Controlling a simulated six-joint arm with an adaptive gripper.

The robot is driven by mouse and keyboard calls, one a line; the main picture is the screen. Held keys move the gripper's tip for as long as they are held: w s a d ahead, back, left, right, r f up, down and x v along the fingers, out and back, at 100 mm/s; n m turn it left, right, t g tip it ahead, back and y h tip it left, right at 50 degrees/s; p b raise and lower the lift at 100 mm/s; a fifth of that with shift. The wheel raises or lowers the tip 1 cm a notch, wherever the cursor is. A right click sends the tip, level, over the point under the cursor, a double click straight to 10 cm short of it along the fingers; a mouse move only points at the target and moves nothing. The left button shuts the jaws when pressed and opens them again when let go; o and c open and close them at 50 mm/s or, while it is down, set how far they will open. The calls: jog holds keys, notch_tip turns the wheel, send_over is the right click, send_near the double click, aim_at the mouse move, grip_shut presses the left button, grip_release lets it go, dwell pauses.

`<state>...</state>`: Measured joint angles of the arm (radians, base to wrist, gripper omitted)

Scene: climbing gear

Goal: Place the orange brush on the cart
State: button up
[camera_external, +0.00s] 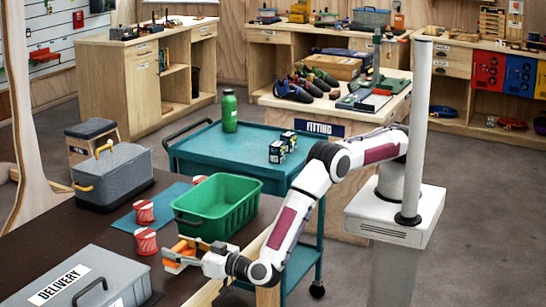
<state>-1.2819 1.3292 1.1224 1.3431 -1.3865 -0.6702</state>
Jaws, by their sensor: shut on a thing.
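The orange brush (173,266) is at the near edge of the dark table, in front of the green bin. My gripper (188,253) is shut on it, and the fingers hide part of it. I cannot tell whether the brush touches the table. The teal cart (205,149) stands beyond the table. A green bottle (229,111) stands at its back left, and small dark boxes (282,148) stand near its right side. The rest of its top is largely bare.
A green bin (216,208) stands between my gripper and the cart. Red-and-white rolls (145,241) stand left of it, near a blue mat (126,222). A grey toolbox (113,177) and a grey case marked DELIVERY (80,280) occupy the dark table (50,240).

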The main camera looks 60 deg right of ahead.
jog(key=shift+f, duration=0.75)
jog(key=shift+f, duration=0.2)
jog(key=o, duration=1.2)
jog(key=shift+o, duration=0.2)
jog(key=shift+s, duration=3.9)
